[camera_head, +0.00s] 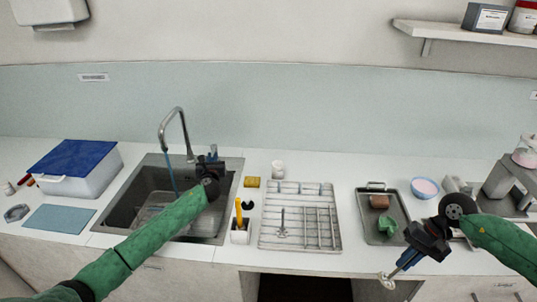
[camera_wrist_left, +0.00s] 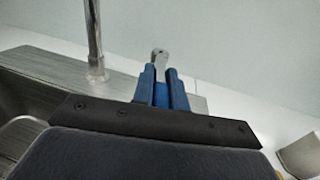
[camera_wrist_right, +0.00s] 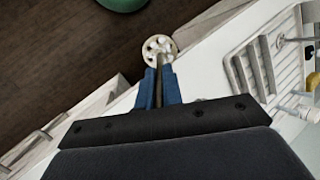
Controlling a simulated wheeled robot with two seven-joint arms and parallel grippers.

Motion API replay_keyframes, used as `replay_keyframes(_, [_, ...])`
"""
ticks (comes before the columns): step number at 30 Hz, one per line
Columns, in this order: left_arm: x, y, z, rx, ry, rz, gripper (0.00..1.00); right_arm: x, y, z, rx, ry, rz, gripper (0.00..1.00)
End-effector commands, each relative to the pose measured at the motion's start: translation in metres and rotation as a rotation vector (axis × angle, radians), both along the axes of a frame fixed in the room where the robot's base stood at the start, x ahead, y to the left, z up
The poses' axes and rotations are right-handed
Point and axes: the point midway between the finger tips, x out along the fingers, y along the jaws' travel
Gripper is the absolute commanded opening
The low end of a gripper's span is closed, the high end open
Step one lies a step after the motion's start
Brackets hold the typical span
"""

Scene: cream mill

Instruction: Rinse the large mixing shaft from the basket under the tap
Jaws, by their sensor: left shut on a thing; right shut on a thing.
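My left gripper (camera_head: 212,154) is at the tap's base behind the sink and is shut on the tap lever (camera_wrist_left: 159,54). A blue stream of water runs from the tap spout (camera_head: 164,145) into the sink (camera_head: 128,200). My right gripper (camera_head: 411,258) is shut on the mixing shaft (camera_head: 394,274), held tilted in front of the counter's edge. The shaft's pale round head with holes (camera_wrist_right: 158,48) shows in the right wrist view, over the floor. A pale wire basket (camera_head: 160,203) sits in the sink, partly hidden by my left arm.
A white rack (camera_head: 325,243) with a small shaft (camera_head: 282,223) stands right of the sink. Beside it are a holder with a yellow handle (camera_head: 240,234) and a sponge (camera_head: 252,182). A metal tray (camera_head: 368,215), a bowl (camera_head: 425,187) and a machine (camera_head: 505,180) stand farther right.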

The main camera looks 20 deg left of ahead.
Motion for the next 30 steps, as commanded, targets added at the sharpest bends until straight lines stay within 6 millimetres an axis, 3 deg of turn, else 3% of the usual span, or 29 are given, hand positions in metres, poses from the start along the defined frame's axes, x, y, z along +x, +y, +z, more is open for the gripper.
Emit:
replay_keyframes(3, [0.0,0.0,0.0,0.0,0.0,0.0,0.0,0.0,0.0,0.0,0.0,0.0,0.0,0.0])
replay_keyframes(4, [0.0,0.0,0.0,0.0,0.0,-0.001,0.16,0.0,0.0,0.0,0.0,0.0,0.0,0.0])
replay_keyframes(7, [0.0,0.0,0.0,0.0,0.0,-0.001,0.36,0.0,0.0,0.0,0.0,0.0,0.0,0.0])
replay_keyframes(20, [-0.008,-0.004,-0.002,0.0,-0.001,-0.002,0.36,0.0,0.0,-0.004,0.0,0.0,0.0,0.0])
replay_keyframes(30, [-0.063,-0.028,-0.004,0.001,0.0,-0.004,0.36,0.0,0.0,-0.025,0.0,0.0,0.0,0.0])
